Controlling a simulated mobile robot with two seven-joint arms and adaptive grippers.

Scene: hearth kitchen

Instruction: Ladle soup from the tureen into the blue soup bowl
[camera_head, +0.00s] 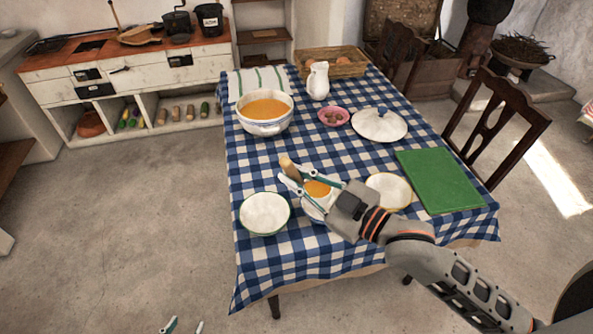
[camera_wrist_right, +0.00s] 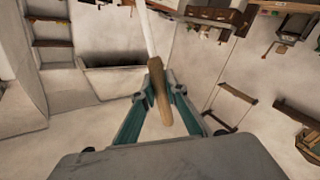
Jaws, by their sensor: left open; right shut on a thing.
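The white tureen (camera_head: 264,128) holds orange soup at the table's back left. My right gripper (camera_head: 291,178) is shut on the ladle's wooden handle (camera_head: 289,167), above the front of the table. The wrist view shows the ladle's handle (camera_wrist_right: 158,88) between the right fingers (camera_wrist_right: 160,80), with a pale shaft running up out of frame. The ladle's scoop is not clearly seen. A bowl (camera_head: 313,212), likely the blue one, lies below the right gripper, partly hidden. Orange soup shows there; whether in the bowl or the scoop I cannot tell. My left gripper (camera_head: 184,328) is open and empty at the bottom edge, off the table.
A green-rimmed bowl (camera_head: 265,214) stands left of the right gripper, a yellow-rimmed one (camera_head: 389,191) right. A green board (camera_head: 439,180), the tureen's lid (camera_head: 379,126), a pink dish (camera_head: 333,117), a white jug (camera_head: 317,82) and a basket (camera_head: 343,68) occupy other table areas.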

